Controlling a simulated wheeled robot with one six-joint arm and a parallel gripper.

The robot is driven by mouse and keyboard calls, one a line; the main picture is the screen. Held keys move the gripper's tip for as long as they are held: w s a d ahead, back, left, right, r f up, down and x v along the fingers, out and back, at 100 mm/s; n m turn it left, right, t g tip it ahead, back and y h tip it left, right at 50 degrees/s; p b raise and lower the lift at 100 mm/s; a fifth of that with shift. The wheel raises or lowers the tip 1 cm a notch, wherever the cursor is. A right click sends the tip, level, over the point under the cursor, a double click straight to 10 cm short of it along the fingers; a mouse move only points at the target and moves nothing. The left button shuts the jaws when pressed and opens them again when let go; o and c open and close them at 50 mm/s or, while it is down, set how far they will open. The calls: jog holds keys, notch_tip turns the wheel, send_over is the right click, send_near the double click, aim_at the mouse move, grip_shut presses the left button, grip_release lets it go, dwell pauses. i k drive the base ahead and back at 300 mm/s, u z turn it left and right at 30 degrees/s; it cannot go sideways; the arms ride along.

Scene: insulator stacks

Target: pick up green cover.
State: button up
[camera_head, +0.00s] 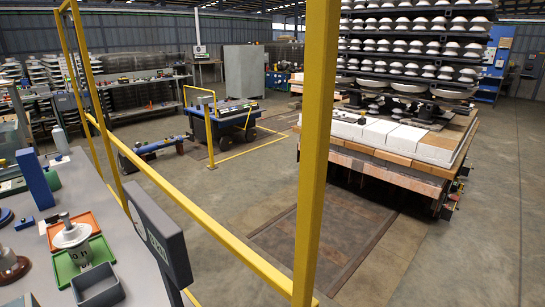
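Several green things lie on the grey table at the lower left, and I cannot tell which is the green cover. A small green round piece (53,181) sits next to an upright blue block (36,178). A flat dark green piece (12,186) lies at the left edge, partly cut off. My gripper is not in view.
On the table (125,262) are an orange tray (88,220), a grey open box (97,288) and a brown insulator (10,265). A dark upright panel (158,235) stands at its right edge. Yellow rails (200,225) stand beyond; the floor there is mostly clear.

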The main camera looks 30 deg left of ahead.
aim_at(51, 175)
jog(key=i, duration=3.35)
jog(key=u, duration=1.6)
jog(key=i, duration=1.7)
jog(key=u, duration=2.85)
jog(key=i, duration=1)
jog(key=z, duration=0.05)
